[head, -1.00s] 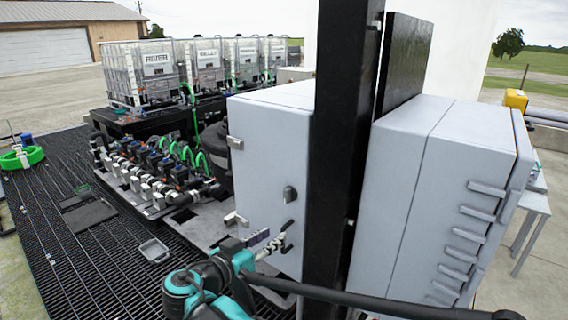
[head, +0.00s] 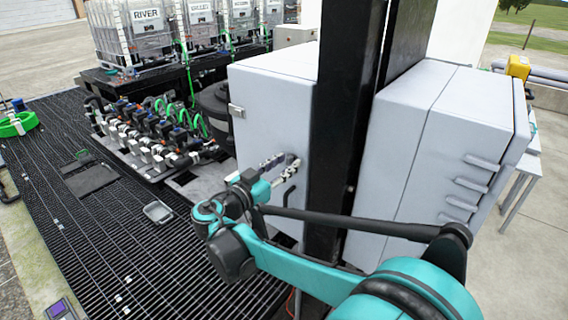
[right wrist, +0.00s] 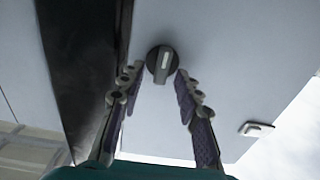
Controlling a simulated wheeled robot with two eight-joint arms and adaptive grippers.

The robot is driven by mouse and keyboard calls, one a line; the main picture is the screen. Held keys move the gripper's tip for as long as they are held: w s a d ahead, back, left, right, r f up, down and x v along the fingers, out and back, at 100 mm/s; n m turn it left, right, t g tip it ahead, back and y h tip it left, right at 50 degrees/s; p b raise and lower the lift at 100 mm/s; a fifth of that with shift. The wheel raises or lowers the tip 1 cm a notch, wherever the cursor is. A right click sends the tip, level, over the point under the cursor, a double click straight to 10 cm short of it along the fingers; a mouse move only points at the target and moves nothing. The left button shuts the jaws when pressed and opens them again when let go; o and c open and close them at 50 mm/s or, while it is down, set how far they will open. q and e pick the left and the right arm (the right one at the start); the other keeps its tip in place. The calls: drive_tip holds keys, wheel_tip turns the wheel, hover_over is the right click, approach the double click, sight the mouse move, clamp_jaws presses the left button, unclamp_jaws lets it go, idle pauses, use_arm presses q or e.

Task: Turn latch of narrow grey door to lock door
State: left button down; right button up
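The narrow grey door (head: 262,115) is the left face of the grey cabinet beside the black post, and it looks closed. Its latch (right wrist: 161,63) is a dark round knob with a pale stripe, which runs nearly up and down in the right wrist view. My right gripper (head: 286,167) is at the door and hides the latch in the head view. In the right wrist view, my right gripper (right wrist: 158,78) is open, one finger on each side of the latch. Gaps show between fingertips and knob; I cannot tell whether either touches. My left gripper is not in view.
A black post (head: 345,110) stands right of the door, with a larger grey cabinet (head: 425,160) beyond it. A metal clip (right wrist: 256,129) sits near the door's edge. A valve manifold (head: 150,135) and white totes (head: 148,35) stand left. The grating (head: 110,230) is mostly clear.

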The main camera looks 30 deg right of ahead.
clamp_jaws()
drive_tip(key=shift+w+n, duration=0.1)
drive_tip(key=shift+n, duration=0.3)
drive_tip(key=shift+w+a+f+n+b, duration=0.15)
drive_tip(key=shift+n+b, duration=0.7)
drive_tip(key=shift+n, duration=2)
drive_tip(key=shift+w+f+n+b, duration=0.2)
drive_tip(key=shift+n+b, duration=0.65)
drive_tip(key=shift+n, duration=2.05)
drive_tip(key=shift+w+a+f+n+b, duration=0.15)
drive_tip(key=shift+n+b, duration=0.7)
drive_tip(key=shift+n, duration=2)
unclamp_jaws()
drive_tip(key=shift+f, duration=0.1)
